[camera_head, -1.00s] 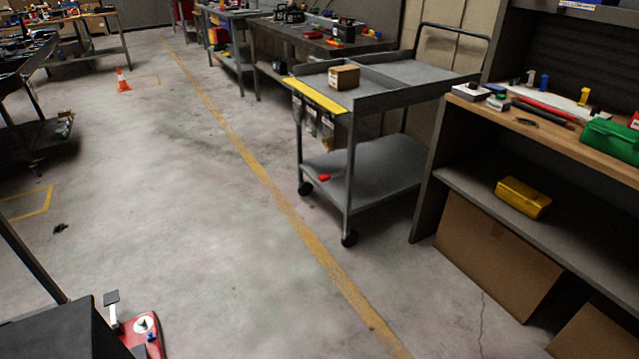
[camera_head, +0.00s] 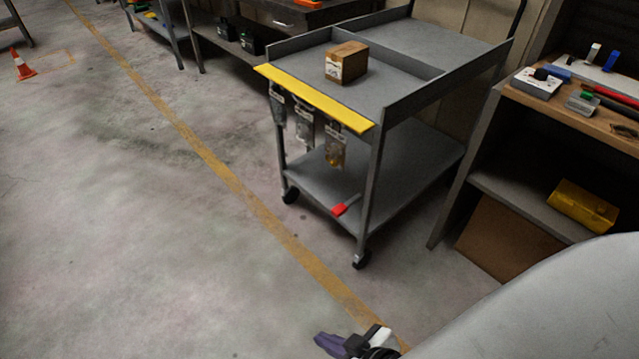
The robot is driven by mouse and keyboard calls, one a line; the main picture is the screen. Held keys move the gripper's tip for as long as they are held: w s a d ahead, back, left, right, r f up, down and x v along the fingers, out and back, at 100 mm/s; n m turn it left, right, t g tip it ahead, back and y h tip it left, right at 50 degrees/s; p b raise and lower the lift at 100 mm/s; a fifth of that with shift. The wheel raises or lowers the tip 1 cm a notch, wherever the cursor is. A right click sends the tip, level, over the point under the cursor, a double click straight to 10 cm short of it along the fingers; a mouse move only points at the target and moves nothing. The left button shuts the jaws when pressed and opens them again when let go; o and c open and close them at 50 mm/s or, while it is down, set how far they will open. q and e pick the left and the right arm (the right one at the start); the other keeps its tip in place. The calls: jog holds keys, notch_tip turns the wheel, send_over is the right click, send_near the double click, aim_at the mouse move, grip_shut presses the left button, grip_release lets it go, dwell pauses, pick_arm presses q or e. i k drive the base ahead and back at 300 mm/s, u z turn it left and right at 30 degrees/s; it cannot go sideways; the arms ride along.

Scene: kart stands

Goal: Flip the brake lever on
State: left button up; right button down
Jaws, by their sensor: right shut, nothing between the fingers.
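The grey cart (camera_head: 408,112) stands right of centre, with a yellow strip along its near top edge. A lever with a red end (camera_head: 340,210) and a short grey stem sits low on the cart, at the near edge of its lower shelf beside the front leg. It looks like the brake lever. My right gripper (camera_head: 328,343) is at the bottom edge, shut and empty, below and apart from the lever in the picture. My left gripper is not in view.
A small cardboard box (camera_head: 346,62) sits on the cart's top. Tagged packets (camera_head: 335,148) hang from its near side. A workbench (camera_head: 580,108) with tools and a yellow case (camera_head: 583,205) stands at the right. An orange cone (camera_head: 23,64) is at far left.

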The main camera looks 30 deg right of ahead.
aim_at(341, 209)
jog(key=z, duration=0.45)
jog(key=i, duration=1)
jog(key=z, duration=0.45)
